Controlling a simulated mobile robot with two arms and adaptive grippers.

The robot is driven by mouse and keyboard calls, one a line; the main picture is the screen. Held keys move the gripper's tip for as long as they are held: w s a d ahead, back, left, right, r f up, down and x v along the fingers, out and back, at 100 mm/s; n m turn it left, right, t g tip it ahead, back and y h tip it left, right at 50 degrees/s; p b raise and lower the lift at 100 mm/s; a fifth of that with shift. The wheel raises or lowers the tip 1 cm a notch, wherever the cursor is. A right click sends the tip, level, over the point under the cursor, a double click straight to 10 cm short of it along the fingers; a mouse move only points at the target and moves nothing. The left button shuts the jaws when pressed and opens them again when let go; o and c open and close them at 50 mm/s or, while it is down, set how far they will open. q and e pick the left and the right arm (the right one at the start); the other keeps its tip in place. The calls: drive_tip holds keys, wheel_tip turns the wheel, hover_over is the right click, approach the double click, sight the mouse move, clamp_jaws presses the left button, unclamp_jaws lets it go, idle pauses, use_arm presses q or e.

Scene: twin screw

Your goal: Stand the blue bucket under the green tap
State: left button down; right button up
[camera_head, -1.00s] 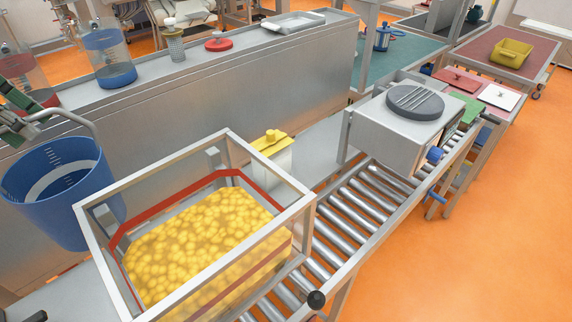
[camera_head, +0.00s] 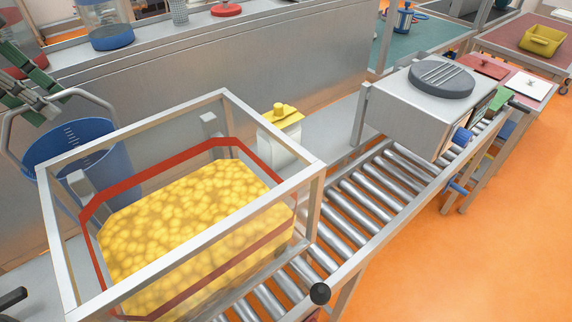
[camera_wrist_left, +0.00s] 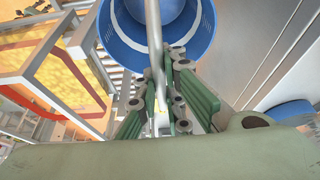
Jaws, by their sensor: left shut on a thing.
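The blue bucket (camera_head: 68,140) hangs upright by its grey handle at the left of the head view. Its lower part is partly hidden behind the metal frame of the yellow-filled bin. My left gripper (camera_head: 47,106), with green fingers, is shut on the handle above the bucket. In the left wrist view the bucket (camera_wrist_left: 205,38) shows beyond the fingers, and the handle runs between the fingertips (camera_wrist_left: 160,98). No green tap is visible in these frames. My right gripper is not in view.
The bin's metal frame (camera_head: 262,120) stands close to the bucket's right. A roller conveyor (camera_head: 360,205) runs to a grey machine (camera_head: 420,105). A long steel counter (camera_head: 240,65) stands behind, holding a clear blue-based container (camera_head: 110,38) and a red lid (camera_head: 227,9). Orange floor is open at right.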

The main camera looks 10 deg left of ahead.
use_arm(q)
wheel_tip(320, 180, down, 3)
drive_tip(key=shift+r+b, duration=0.2)
drive_tip(key=shift+b, duration=0.5)
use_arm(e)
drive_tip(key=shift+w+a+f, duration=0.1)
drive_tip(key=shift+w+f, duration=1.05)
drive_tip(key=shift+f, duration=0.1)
use_arm(q)
drive_tip(key=w+d+f+p, duration=0.2)
drive_tip(key=w+d+f, duration=0.6)
drive_tip(key=f, duration=0.3)
drive_tip(key=shift+d, duration=0.15)
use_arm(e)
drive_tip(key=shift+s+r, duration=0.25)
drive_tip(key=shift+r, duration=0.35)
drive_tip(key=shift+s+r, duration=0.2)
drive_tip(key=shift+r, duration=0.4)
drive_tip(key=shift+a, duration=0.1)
use_arm(q)
drive_tip(key=c, duration=2.4)
unclamp_jaws()
drive_tip(key=shift+f, duration=0.15)
drive_tip(key=o, duration=0.6)
drive_tip(key=shift+c, duration=0.2)
